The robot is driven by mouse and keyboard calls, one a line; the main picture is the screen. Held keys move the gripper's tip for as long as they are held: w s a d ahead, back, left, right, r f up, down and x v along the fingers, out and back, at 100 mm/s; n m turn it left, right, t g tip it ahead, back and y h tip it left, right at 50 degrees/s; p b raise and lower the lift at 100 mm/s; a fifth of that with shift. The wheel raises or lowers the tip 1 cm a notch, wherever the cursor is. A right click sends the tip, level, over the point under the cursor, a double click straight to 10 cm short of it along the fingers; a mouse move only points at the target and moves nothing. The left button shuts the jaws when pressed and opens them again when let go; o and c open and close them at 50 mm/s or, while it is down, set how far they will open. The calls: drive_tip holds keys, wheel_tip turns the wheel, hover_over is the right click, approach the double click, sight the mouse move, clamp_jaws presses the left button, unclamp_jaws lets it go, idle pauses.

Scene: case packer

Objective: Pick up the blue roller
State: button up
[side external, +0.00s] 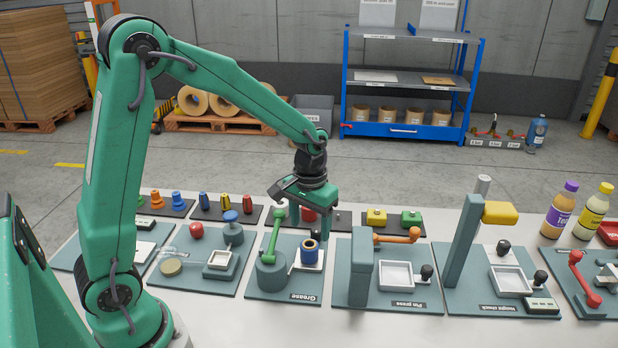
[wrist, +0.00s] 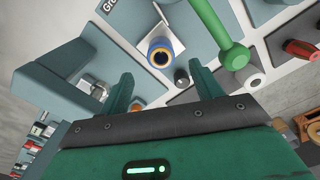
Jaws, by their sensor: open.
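The blue roller (side external: 309,251) stands upright on a white block (side external: 297,266) at the station labelled Grease. It is short, with a tan inner ring and a dark centre hole. It also shows near the top middle of the wrist view (wrist: 160,50), beyond my fingertips. My gripper (side external: 312,226) points down and is open just above and around the roller's place, with one finger partly in front of it in the side view. In the wrist view the fingers (wrist: 163,84) are apart with nothing held between them; the roller appears between their lines.
A green lever (side external: 272,237) on a round grey base stands close left of the roller; it also shows in the wrist view (wrist: 232,48). A dark knob (wrist: 181,76) is close by. The Pin press (side external: 361,270) stands to the right. Bottles (side external: 560,210) are far right.

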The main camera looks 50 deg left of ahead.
sight(309, 251)
drive_tip(key=shift+f, duration=1.3)
drive_tip(key=shift+f, duration=0.1)
drive_tip(key=shift+f, duration=2.5)
drive_tip(key=c, duration=1.2)
drive_tip(key=shift+r, duration=0.15)
